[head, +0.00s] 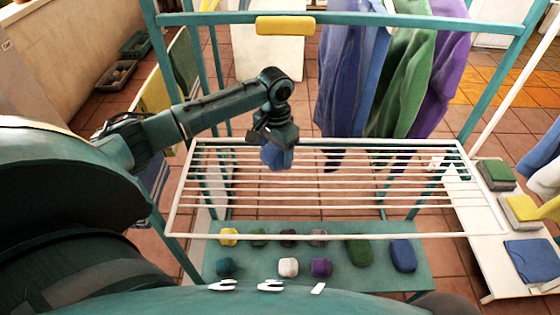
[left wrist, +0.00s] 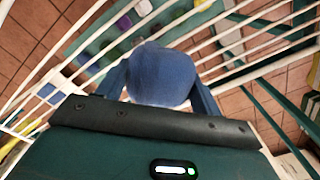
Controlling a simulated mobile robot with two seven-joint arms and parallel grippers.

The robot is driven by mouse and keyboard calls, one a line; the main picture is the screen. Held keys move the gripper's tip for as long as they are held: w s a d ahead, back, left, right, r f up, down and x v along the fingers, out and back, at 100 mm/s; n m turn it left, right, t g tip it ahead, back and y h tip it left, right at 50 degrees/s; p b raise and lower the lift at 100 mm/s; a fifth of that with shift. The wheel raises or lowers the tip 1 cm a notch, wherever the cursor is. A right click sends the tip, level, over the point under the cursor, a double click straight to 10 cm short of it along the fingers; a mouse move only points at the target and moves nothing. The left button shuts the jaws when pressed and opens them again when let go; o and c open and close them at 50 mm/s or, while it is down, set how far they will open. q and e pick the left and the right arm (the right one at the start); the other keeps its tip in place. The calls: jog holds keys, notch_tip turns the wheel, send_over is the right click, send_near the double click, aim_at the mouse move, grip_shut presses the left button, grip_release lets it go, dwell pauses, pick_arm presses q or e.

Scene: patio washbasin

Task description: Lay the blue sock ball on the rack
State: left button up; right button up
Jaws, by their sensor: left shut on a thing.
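The blue sock ball (head: 277,157) is in my left gripper (head: 274,147), over the left part of the white wire rack (head: 330,236). In the left wrist view the blue sock ball (left wrist: 162,75) fills the space between the two fingers (left wrist: 160,92), with rack bars (left wrist: 245,40) behind and beside it. I cannot tell whether the ball touches the bars. The rack is otherwise bare. My right gripper does not show in either view.
Below the rack, a teal shelf (head: 330,283) bears several rolled items, among them a yellow one (head: 228,237) and a purple one (head: 321,267). Blue, green and purple garments (head: 400,70) hang behind the rack. A white side table (head: 480,240) with folded cloths stands at right.

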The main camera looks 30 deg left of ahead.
aim_at(276, 148)
pick_arm(q)
jog(key=shift+f, duration=2.05)
jog(key=o, duration=1)
jog(key=shift+f, duration=0.15)
notch_tip(276, 148, up, 12)
jog(key=shift+r, duration=0.15)
